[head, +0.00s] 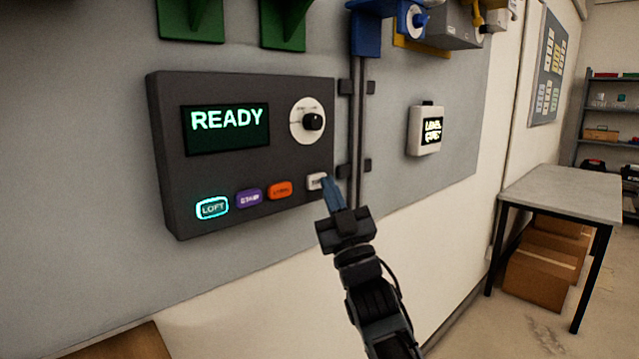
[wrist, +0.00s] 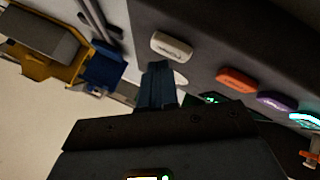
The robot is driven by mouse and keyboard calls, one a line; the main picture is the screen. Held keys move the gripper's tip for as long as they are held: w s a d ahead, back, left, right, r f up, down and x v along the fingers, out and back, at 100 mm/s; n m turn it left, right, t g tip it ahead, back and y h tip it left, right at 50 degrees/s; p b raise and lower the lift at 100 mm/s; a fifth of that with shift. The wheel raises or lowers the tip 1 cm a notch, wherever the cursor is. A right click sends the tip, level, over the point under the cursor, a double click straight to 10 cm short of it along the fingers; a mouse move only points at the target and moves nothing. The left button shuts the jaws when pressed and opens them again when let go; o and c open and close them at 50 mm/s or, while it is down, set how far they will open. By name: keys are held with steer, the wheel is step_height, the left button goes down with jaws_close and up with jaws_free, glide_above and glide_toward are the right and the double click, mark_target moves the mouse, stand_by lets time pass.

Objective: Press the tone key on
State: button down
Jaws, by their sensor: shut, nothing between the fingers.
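A dark wall panel (head: 240,165) has a screen (head: 227,128) reading READY and a black knob on a white dial (head: 308,121). Along its lower edge are a lit LOFT key (head: 212,208), a purple key (head: 249,198), an orange key (head: 280,190) and a white key (head: 316,181), whose label starts with T and is partly hidden. My gripper (head: 329,184) is shut and empty, its blue fingertips at the white key's right edge. In the wrist view the white key (wrist: 171,46) lies just beyond the fingertips (wrist: 158,68); contact cannot be told.
A vertical conduit (head: 358,130) runs just right of the panel, with a small white box (head: 425,129) beyond it. Green brackets (head: 283,25) and a blue fixture (head: 368,25) are above. A table (head: 563,192) stands at right.

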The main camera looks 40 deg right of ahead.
steer(key=shift+w, duration=0.15)
stand_by(0.3)
steer(key=shift+w, duration=0.3)
steer(key=shift+s, duration=0.45)
steer(key=s+p, duration=0.2)
steer(key=s, duration=0.4)
stand_by(0.6)
stand_by(0.4)
